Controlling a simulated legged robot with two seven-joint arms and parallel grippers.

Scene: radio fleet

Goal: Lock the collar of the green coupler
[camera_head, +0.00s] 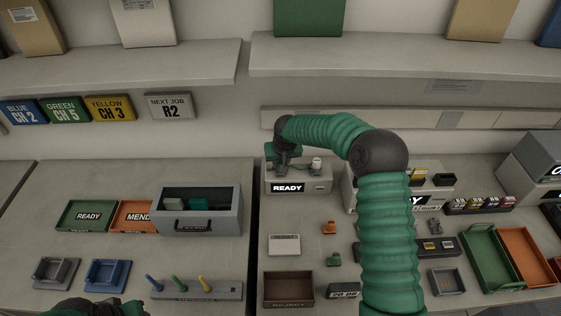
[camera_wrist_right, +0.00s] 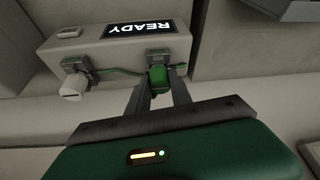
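The green coupler (camera_wrist_right: 158,80) sits at a dark socket on the front of the pale READY box, with a green cable running to it in the right wrist view. My right gripper (camera_wrist_right: 161,85) has its fingers on both sides of the coupler and looks shut on it. The fingers hide part of the coupler and its collar. In the head view my right gripper (camera_head: 287,152) is over the left part of the READY box (camera_head: 300,178). Part of my left gripper (camera_head: 90,308) shows at the bottom left edge; its fingers cannot be made out.
A white knob-like part (camera_wrist_right: 73,88) sits on the box beside the coupler. Small orange (camera_head: 329,228) and green (camera_head: 333,259) parts lie on the table in front. A brown REJECT bin (camera_head: 289,303) stands nearer. A shelf (camera_head: 400,57) overhangs behind.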

